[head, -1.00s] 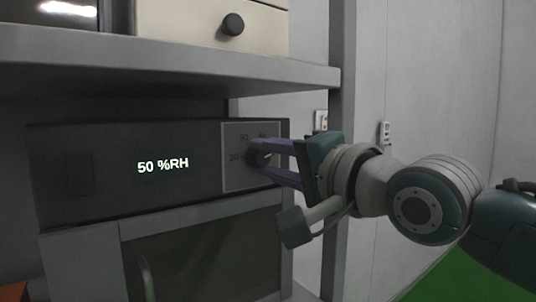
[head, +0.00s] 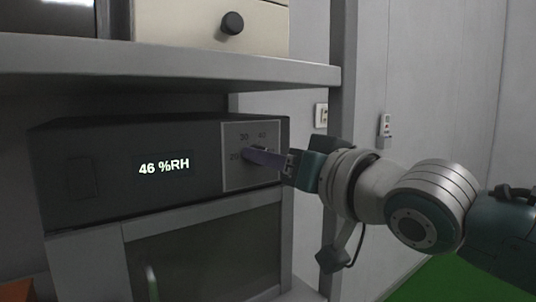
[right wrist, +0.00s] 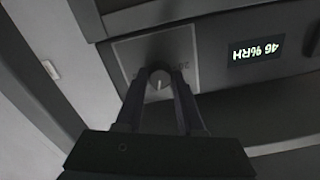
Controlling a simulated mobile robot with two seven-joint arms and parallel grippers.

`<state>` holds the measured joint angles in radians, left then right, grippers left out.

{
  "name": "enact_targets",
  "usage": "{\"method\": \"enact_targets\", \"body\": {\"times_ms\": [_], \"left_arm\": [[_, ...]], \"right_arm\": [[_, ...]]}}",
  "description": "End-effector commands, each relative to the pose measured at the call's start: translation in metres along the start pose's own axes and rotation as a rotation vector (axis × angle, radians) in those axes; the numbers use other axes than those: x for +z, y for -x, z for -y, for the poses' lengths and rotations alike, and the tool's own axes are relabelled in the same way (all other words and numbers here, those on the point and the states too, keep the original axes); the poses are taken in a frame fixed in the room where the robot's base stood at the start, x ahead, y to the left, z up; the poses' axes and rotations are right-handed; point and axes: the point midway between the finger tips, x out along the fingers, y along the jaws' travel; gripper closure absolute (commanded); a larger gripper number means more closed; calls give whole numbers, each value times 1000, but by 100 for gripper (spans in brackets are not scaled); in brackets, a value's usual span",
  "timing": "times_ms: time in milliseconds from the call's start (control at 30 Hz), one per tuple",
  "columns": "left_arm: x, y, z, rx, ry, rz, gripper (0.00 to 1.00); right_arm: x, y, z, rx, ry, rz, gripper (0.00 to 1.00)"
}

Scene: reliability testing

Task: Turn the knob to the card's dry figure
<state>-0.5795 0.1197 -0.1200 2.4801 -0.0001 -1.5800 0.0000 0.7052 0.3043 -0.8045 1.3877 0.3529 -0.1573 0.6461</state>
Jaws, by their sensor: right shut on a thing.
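The knob (right wrist: 159,82) sits on a square grey dial plate (head: 236,178) at the right of a dark control panel. In the right wrist view it is a dark round knob with a light pointer line, between the two fingers. My right gripper (head: 250,156) is shut on the knob and hides most of it in the head view. The numbers 20, 30 and 40 show around it. The lit display (head: 164,167) reads 46 %RH, and it shows upside down in the right wrist view (right wrist: 256,50). I cannot see a card. My left gripper is not in view.
A grey shelf (head: 170,66) juts out above the panel, with a cream drawer front and black knob (head: 232,23) over it. A glazed door (head: 205,255) is below the panel. A grey post (head: 342,110) stands right of the panel, close to my right arm.

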Motion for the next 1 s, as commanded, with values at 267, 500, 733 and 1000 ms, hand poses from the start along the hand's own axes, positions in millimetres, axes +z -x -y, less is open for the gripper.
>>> {"method": "enact_targets", "body": {"times_ms": [267, 500, 733, 1000], "left_arm": [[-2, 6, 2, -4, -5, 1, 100], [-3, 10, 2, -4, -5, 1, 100], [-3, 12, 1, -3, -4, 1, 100], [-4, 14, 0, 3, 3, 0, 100]], "right_arm": [[-1, 0, 0, 0, 265, 0, 100], [-1, 0, 0, 0, 486, 0, 100], [-1, 0, 0, 0, 661, 0, 100], [0, 0, 0, 0, 793, 0, 100]]}}
